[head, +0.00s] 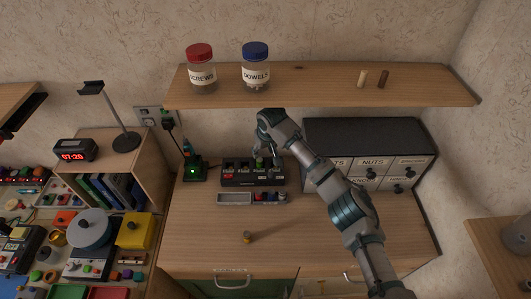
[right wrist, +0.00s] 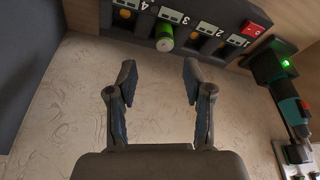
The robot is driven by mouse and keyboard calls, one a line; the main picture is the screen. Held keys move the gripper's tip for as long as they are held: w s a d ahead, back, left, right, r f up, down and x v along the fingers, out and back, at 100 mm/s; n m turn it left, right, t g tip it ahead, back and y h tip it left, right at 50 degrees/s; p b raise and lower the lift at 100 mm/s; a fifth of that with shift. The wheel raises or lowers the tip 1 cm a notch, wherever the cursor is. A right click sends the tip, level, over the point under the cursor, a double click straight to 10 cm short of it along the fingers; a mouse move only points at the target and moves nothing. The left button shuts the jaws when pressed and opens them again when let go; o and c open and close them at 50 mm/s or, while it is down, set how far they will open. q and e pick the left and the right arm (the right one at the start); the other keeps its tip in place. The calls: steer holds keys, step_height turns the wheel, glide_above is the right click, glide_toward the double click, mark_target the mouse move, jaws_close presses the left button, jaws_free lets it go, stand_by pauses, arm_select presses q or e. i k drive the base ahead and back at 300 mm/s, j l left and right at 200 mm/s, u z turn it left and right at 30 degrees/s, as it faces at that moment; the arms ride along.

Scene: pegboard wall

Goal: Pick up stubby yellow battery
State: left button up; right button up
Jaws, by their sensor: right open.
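A small, short cylinder with a yellowish side and darker top (head: 247,237) stands on the desk, toward its front; it looks like the stubby yellow battery. My right gripper (head: 265,152) is at the back of the desk, by the black slotted charger (head: 239,181). In the right wrist view my right gripper (right wrist: 160,72) is open with nothing between its fingers. Beyond the fingertips, a green battery (right wrist: 165,38) sits in slot 3 of the charger, which shows upside down there. My left gripper is not in view.
A grey tray (head: 234,198) with small coloured items beside it lies before the charger. A drawer cabinet (head: 405,175) stands to the right. A shelf (head: 320,88) with two jars hangs above. The desk around the small cylinder is clear.

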mark_target(247, 237)
steer(key=k+j, duration=0.3)
steer(key=k, duration=0.15)
steer(key=k+j, duration=0.3)
steer(key=k, duration=0.15)
steer(key=k+j, duration=0.3)
steer(key=k, duration=0.2)
